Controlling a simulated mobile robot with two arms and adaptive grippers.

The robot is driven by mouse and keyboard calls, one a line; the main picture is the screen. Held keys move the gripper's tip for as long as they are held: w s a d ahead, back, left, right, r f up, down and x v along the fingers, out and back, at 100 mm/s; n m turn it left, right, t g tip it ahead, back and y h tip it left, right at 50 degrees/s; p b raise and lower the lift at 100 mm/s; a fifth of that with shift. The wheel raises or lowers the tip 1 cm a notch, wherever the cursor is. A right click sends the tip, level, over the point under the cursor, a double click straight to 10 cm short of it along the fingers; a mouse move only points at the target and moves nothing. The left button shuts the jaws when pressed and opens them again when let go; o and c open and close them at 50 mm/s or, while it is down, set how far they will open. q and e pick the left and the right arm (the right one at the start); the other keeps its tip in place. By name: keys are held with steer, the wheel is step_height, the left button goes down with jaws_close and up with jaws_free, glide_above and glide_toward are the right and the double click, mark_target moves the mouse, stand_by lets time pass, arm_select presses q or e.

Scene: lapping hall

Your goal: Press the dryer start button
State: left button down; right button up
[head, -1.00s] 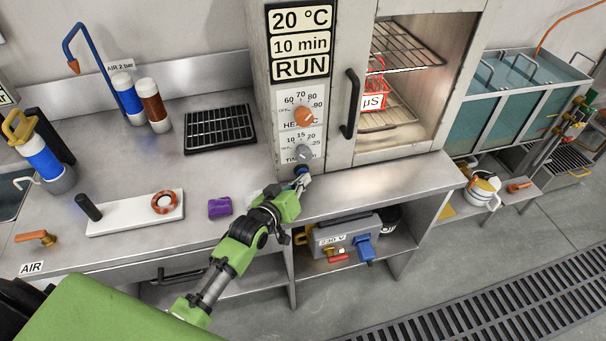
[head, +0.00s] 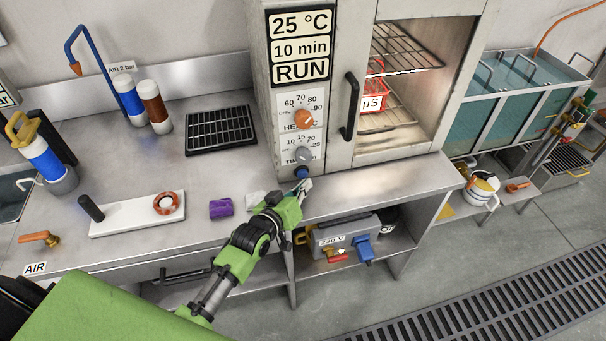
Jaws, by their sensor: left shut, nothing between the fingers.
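The dryer (head: 348,40) stands on the bench with its glass-fronted chamber at right. Its display (head: 300,45) reads 25 °C, 10 min, RUN. Below are an orange heat knob (head: 303,119) and a grey timer knob (head: 304,154). The blue start button (head: 301,172) sits under the timer knob, low on the panel. My left gripper (head: 305,185) is shut and empty, its fingertips just below the button; whether they touch it I cannot tell. My right gripper is not in view.
A black grid tray (head: 220,129), a purple block (head: 220,208) and a white board with an orange ring (head: 166,203) lie on the bench at left. A red basket (head: 372,98) is inside the dryer. A grey 230 V box (head: 348,238) stands on the shelf below.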

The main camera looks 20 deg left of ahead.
arm_select(q)
steer(key=shift+s+d+p, duration=0.45)
steer(key=shift+s+p, duration=0.15)
steer(key=shift+s+d+p, duration=0.4)
steer(key=shift+s+d, duration=0.1)
steer(key=shift+s, duration=0.25)
steer(key=shift+s+d+p, duration=0.4)
steer(key=shift+s+d, duration=0.05)
steer(key=shift+s, duration=0.25)
